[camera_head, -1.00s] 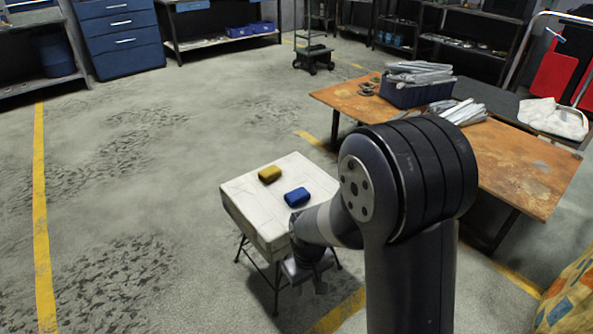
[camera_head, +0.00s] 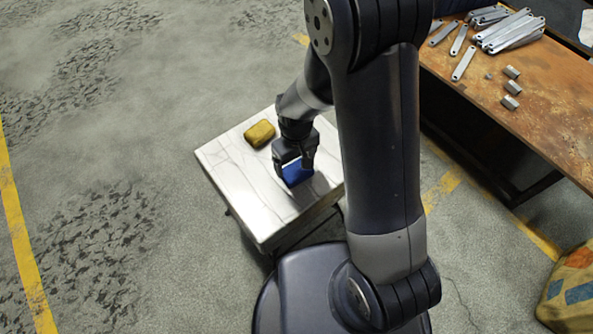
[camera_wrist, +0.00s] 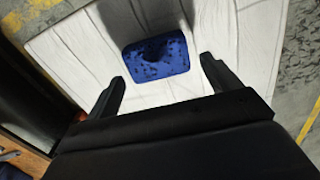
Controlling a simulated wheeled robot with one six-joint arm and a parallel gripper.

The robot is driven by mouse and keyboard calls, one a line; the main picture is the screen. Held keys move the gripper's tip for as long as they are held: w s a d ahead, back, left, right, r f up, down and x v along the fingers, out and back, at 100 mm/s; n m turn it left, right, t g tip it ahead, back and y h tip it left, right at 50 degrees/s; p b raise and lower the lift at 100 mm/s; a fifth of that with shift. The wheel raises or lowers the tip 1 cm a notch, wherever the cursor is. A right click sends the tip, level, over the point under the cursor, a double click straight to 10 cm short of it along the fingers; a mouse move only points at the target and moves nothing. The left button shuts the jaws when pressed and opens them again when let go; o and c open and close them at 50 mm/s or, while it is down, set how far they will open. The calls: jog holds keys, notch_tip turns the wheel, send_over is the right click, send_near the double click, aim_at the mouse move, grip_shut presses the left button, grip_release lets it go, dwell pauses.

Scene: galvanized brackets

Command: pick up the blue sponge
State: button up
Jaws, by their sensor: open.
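The blue sponge (camera_head: 296,174) lies on the small white table (camera_head: 268,215), partly hidden behind my gripper in the head view. In the wrist view the whole blue sponge (camera_wrist: 157,57) shows flat on the white top, with a dark shadow on it. My gripper (camera_head: 295,165) is over the sponge, pointing down. In the wrist view my gripper (camera_wrist: 163,75) is open, its two fingers apart, with the sponge between and a little beyond the fingertips. Nothing is held. I cannot tell the exact height of the fingertips above the table.
A yellow sponge (camera_head: 259,133) lies on the same white table, left of and behind the blue one. A rusty-topped workbench (camera_head: 545,110) with several metal brackets (camera_head: 512,32) stands at the right. The floor to the left is clear.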

aim_at(297, 169)
jog(key=shift+o, duration=0.7)
jog(key=shift+f, duration=0.3)
jog(key=shift+o, duration=0.8)
jog(key=f, duration=0.2)
jog(key=f+b, duration=0.1)
jog(key=f, duration=0.2)
jog(key=shift+w+d, duration=0.15)
jog(key=shift+w, duration=0.05)
jog(key=shift+r, duration=0.1)
jog(key=c, duration=0.9)
jog(key=shift+r+p, duration=1)
jog(key=shift+r, duration=4)
